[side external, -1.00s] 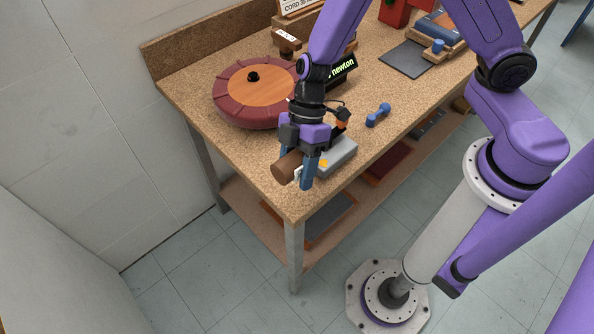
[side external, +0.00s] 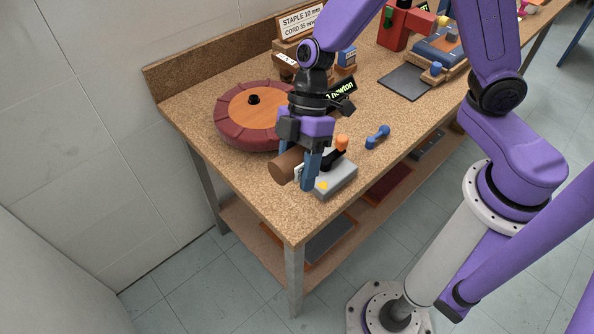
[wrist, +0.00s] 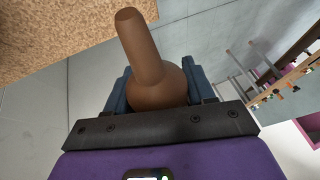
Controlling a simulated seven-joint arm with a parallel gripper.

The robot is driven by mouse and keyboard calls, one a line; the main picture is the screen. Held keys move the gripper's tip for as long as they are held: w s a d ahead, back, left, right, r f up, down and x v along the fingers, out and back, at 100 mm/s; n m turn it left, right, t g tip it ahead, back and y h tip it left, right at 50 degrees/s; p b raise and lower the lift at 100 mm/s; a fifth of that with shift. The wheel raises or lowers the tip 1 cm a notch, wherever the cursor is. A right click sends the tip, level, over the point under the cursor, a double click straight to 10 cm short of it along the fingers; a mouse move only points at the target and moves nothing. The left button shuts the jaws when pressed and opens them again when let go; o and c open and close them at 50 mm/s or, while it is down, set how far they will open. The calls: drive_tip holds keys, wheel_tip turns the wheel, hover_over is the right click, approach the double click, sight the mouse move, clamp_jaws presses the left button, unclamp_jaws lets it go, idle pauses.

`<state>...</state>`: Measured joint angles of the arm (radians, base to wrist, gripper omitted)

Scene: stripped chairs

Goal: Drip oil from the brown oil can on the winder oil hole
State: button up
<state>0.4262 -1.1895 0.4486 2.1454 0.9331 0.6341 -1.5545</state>
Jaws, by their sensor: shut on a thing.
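My gripper (side external: 307,184) is shut on the brown oil can (side external: 285,164), which lies on its side between the blue fingers near the bench's front left corner. In the wrist view the can's rounded body (wrist: 160,88) sits between the fingers and its tapered spout (wrist: 140,45) points away from the palm. A grey box (side external: 340,178), perhaps the winder, stands just right of the fingers. It has a yellow spot (side external: 323,185) and a black lever with an orange knob (side external: 341,142). I cannot make out an oil hole.
A red-rimmed round disc (side external: 230,130) lies behind my gripper. A blue dumbbell-shaped piece (side external: 378,137) lies to the right of the grey box. A dark mat (side external: 405,82) and a red device (side external: 397,28) are farther back. Bare bench (side external: 290,215) shows in front.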

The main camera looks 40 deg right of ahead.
idle(0.3)
drive_tip(key=h, duration=0.3)
drive_tip(key=shift+d+f, duration=0.2)
drive_tip(key=shift+d+f+m+h, duration=0.1)
drive_tip(key=shift+d+m+h, duration=0.15)
drive_tip(key=shift+h, duration=0.65)
drive_tip(key=h, duration=0.2)
drive_tip(key=shift+d+f+h, duration=0.1)
drive_tip(key=shift+h, duration=0.2)
drive_tip(key=shift+d+m+h, duration=0.35)
drive_tip(key=shift+h, duration=0.85)
drive_tip(key=shift+d+h, duration=0.1)
drive_tip(key=shift+h, duration=0.9)
drive_tip(key=h, duration=0.3)
drive_tip(key=shift+d+r+m, duration=0.2)
drive_tip(key=shift+d+m, duration=0.1)
drive_tip(key=shift+d, duration=0.05)
